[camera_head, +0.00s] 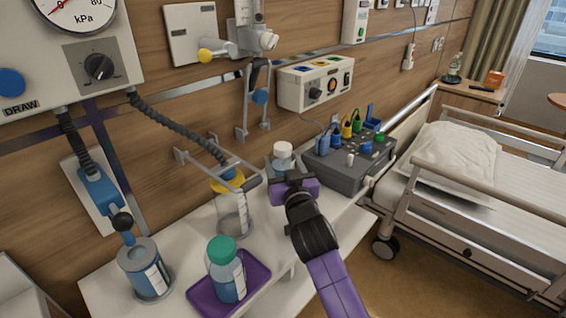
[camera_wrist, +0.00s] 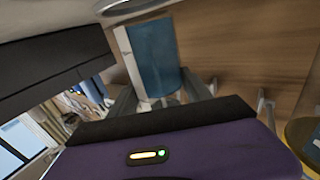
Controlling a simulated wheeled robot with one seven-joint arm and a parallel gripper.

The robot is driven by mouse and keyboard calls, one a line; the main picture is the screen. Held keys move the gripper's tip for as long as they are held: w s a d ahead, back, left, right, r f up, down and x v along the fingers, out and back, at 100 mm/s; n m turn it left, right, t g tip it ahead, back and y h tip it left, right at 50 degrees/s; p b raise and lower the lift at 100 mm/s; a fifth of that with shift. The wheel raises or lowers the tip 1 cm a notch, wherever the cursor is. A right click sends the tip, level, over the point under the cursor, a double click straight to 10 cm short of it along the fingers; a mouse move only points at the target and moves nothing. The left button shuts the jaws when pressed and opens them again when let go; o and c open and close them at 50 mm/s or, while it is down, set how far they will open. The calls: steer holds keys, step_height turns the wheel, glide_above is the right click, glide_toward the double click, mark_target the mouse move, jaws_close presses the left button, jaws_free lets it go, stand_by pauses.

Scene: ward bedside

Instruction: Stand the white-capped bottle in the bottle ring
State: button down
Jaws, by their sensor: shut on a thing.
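The white-capped bottle (camera_head: 283,149) is upright in the head view, with its lower part hidden behind my gripper (camera_head: 288,179). My gripper is shut on it, and the bottle seems to be above the white worktop. In the wrist view, the bottle's blue body and pale label strip (camera_wrist: 158,55) show between the grey fingers (camera_wrist: 162,98). I cannot clearly make out the bottle ring. Grey wall-bracket bars (camera_head: 210,158) reach out to the left of the held bottle.
A yellow-capped bottle (camera_head: 233,217) stands left of my gripper. A green-capped bottle (camera_head: 227,283) stands on a purple tray (camera_head: 259,272), and a hosed jar (camera_head: 146,270) is farther left. A grey rack of coloured items (camera_head: 340,170) stands close right. The bed (camera_head: 460,185) lies beyond.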

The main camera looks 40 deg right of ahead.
steer(key=shift+s+d+f+g+p, duration=0.1)
steer(key=shift+d+f+g+p, duration=0.1)
steer(key=shift+f+p, duration=0.4)
steer(key=shift+d+f+g+p, duration=0.1)
steer(key=shift+f+g+p, duration=0.1)
steer(key=shift+f+p, duration=0.3)
steer(key=shift+a, duration=0.1)
steer(key=shift+r+b, duration=0.55)
steer(key=shift+r, duration=0.05)
steer(key=shift+a+r, duration=0.1)
steer(key=shift+r, duration=0.1)
steer(key=shift+w+a+r, duration=0.1)
steer(key=shift+w+r, duration=0.15)
